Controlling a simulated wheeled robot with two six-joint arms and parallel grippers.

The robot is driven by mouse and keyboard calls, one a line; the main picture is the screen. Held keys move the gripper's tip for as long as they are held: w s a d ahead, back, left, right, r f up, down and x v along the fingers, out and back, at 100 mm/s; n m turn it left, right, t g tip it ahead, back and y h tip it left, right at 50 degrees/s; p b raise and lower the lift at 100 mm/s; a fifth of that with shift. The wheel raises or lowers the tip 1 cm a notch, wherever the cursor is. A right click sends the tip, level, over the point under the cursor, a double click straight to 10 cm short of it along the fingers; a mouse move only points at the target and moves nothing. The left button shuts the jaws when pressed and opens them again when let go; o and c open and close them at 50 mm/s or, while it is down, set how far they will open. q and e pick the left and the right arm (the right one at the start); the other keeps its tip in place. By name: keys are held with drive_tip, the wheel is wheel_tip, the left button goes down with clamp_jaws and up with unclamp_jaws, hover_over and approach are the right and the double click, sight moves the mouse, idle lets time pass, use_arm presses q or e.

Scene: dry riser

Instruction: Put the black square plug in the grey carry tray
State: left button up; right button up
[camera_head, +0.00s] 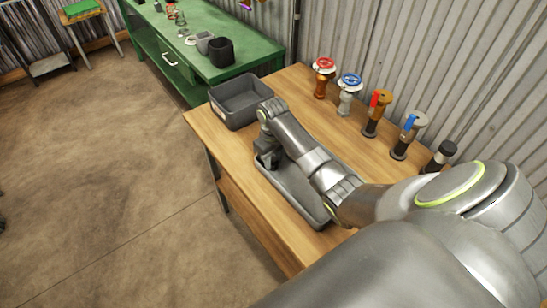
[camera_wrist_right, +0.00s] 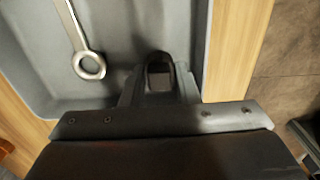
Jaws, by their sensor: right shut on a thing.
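My right gripper (camera_head: 266,160) points down at the left side of a shallow grey tray (camera_head: 291,204) on the wooden bench. In the right wrist view the gripper (camera_wrist_right: 160,80) is shut on a small dark square piece, which looks like the black square plug (camera_wrist_right: 159,75). The piece is at or just inside the tray wall (camera_wrist_right: 205,50); I cannot tell whether it touches the tray floor. A deeper dark grey bin (camera_head: 232,113) stands behind the gripper on the same bench. My left gripper is not in view.
A ring spanner (camera_wrist_right: 88,62) lies in the shallow tray. Several valves, one with a red wheel (camera_head: 323,78) and one with a blue wheel (camera_head: 348,90), line the bench's back edge. A green workbench (camera_head: 222,32) holds a black cup (camera_head: 221,52).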

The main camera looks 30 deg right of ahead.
sight(273, 158)
drive_tip(key=shift+f, duration=0.15)
drive_tip(key=o, duration=0.8)
drive_tip(key=shift+f, duration=0.1)
drive_tip(key=shift+c, duration=0.2)
wheel_tip(273, 158, up, 7)
drive_tip(key=shift+w+r, duration=0.1)
drive_tip(key=shift+r, duration=0.05)
drive_tip(key=shift+r+p, duration=1.15)
drive_tip(key=shift+r, duration=1.4)
